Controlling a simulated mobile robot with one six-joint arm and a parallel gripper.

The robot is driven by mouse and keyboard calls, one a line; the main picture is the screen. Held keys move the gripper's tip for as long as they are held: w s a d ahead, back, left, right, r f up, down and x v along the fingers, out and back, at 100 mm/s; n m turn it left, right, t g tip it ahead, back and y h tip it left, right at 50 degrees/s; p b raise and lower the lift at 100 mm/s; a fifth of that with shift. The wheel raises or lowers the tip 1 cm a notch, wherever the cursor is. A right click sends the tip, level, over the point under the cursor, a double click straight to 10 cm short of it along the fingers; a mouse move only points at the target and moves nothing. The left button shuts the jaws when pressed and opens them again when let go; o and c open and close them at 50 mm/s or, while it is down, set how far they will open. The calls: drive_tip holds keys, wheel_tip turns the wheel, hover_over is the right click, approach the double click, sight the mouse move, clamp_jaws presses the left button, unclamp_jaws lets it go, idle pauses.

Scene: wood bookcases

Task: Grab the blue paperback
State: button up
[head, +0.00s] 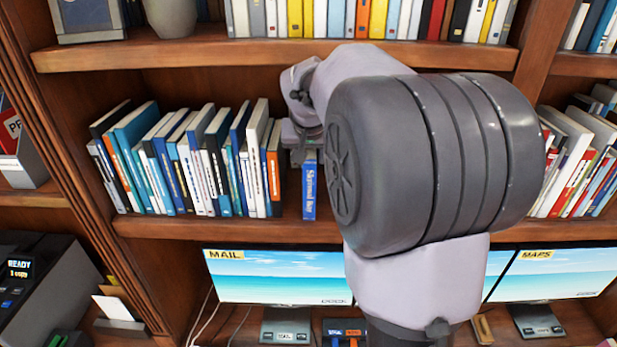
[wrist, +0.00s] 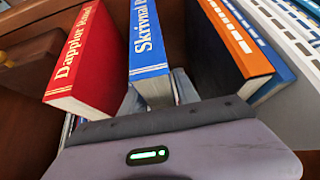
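The blue paperback (head: 309,188) stands upright on the middle shelf, at the right end of the row of books, with its spine facing out. In the wrist view the blue paperback (wrist: 149,45) is in the centre, its page end close to my gripper. My gripper (head: 301,140) is at the top of the book. In the wrist view the fingers of my gripper (wrist: 154,95) lie one on each side of the book, close against it. Their tips are partly hidden by the book.
A red book (wrist: 83,60) stands to one side of the blue one, and an orange-spined book (wrist: 232,45) to the other. Several more books (head: 190,165) fill the shelf at left. Another shelf (head: 270,50) runs above. Monitors (head: 280,275) stand below. My arm hides the shelf's middle.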

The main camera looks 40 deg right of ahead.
drive_tip(key=shift+w, duration=0.15)
clamp_jaws()
idle(0.9)
